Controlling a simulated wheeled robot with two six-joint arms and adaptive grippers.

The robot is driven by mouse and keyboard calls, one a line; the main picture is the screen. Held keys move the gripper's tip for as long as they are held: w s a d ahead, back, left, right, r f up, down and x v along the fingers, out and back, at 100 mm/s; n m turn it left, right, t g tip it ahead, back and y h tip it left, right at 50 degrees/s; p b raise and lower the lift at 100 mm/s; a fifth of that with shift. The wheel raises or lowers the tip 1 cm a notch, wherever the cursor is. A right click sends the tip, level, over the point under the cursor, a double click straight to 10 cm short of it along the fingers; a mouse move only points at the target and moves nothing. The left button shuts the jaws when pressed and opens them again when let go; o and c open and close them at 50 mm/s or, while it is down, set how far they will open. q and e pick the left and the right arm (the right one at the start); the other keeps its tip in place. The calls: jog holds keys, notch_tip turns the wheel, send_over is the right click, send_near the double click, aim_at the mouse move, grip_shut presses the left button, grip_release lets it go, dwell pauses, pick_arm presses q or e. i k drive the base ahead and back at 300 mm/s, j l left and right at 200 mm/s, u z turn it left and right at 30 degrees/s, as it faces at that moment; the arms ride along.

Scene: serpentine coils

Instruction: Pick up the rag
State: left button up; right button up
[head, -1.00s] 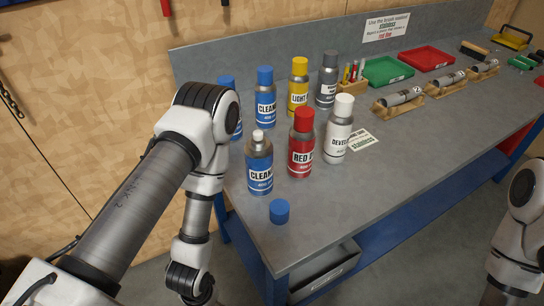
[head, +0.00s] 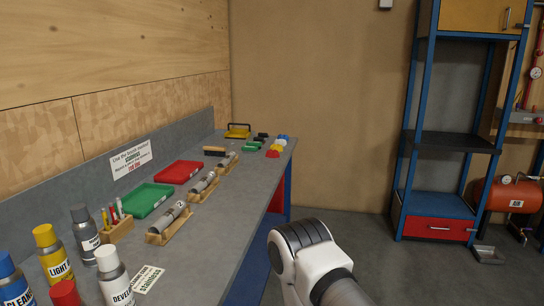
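I cannot make out a rag for certain in the head view. At the far end of the grey workbench (head: 238,222) lie small coloured items: a green one (head: 252,146), a red one (head: 272,154) and a blue one (head: 282,137). They are too small to tell whether any is cloth. Neither of my grippers is in view. Only a white and dark link of one of my arms shows at the bottom, right of the bench.
A green tray (head: 147,200), a red tray (head: 179,172) and metal cylinders on wooden stands (head: 168,222) are on the bench. Bottles, including a yellow one (head: 54,258), stand at the near left. A blue-framed shelf (head: 408,150) stands right, with open floor before it.

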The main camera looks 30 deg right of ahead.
aim_at(270, 153)
jog(key=l+u, duration=0.2)
jog(key=u, duration=0.2)
jog(key=l+u, duration=0.25)
jog(key=u, duration=0.2)
jog(key=l+u, duration=0.2)
jog(key=u, duration=0.2)
jog(key=l+u, duration=0.25)
jog(key=u, duration=0.2)
jog(key=k+l+u, duration=0.1)
jog(key=u, duration=0.3)
jog(key=k+l+u, duration=0.1)
jog(key=l+u, duration=0.15)
jog(key=u, duration=0.15)
jog(key=k+l+u, duration=0.15)
jog(key=l+u, duration=0.15)
jog(key=u, duration=0.2)
jog(key=k+l+u, duration=0.2)
jog(key=u, duration=0.25)
jog(key=k+l+u, duration=0.2)
jog(key=u, duration=0.3)
jog(key=k+u, duration=0.3)
jog(key=u, duration=0.2)
jog(key=k+l+z, duration=0.2)
jog(key=k, duration=0.2)
jog(key=k+z, duration=0.15)
jog(key=k, duration=0.25)
jog(key=k+l+z, duration=0.2)
jog(key=k+l, duration=0.05)
jog(key=k, duration=0.1)
